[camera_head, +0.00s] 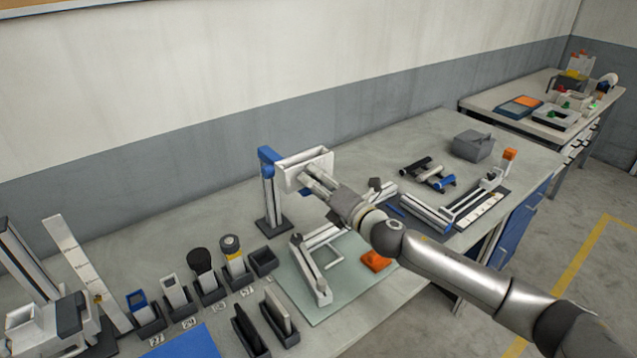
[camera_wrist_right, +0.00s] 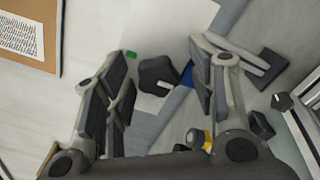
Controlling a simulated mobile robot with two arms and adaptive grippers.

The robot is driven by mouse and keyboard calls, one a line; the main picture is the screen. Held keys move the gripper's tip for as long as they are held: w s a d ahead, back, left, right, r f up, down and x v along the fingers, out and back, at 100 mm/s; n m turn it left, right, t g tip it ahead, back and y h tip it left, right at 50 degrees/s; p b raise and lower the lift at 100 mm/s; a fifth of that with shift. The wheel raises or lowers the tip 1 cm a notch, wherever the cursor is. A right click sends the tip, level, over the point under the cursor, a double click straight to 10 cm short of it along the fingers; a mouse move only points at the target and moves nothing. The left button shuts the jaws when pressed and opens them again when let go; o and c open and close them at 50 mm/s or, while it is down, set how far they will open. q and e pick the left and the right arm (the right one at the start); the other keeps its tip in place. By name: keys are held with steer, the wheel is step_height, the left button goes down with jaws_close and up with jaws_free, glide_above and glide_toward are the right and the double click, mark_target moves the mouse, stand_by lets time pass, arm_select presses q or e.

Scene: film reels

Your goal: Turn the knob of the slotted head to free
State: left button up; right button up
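A white slotted head (camera_head: 291,174) sits on an upright post with a blue top (camera_head: 268,156) and a dark foot, near the back of the bench. My right gripper (camera_head: 311,180) is at the front of this head. In the right wrist view a black lobed knob (camera_wrist_right: 158,77) lies between the open fingers of my right gripper (camera_wrist_right: 163,82), with a visible gap on both sides. A white face and a blue part show behind the knob. In the head view the knob is hidden or cannot be made out at the gripper. My left gripper is not in view.
A pale green mat (camera_head: 345,285) with a white frame fixture and an orange block (camera_head: 375,261) lies below my right arm. Dark holders with tools (camera_head: 235,257) stand to the left. A long white fixture (camera_head: 430,212) and a grey box (camera_head: 472,145) are to the right.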

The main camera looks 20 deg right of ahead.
steer(key=v, duration=1.2)
stand_by(0.6)
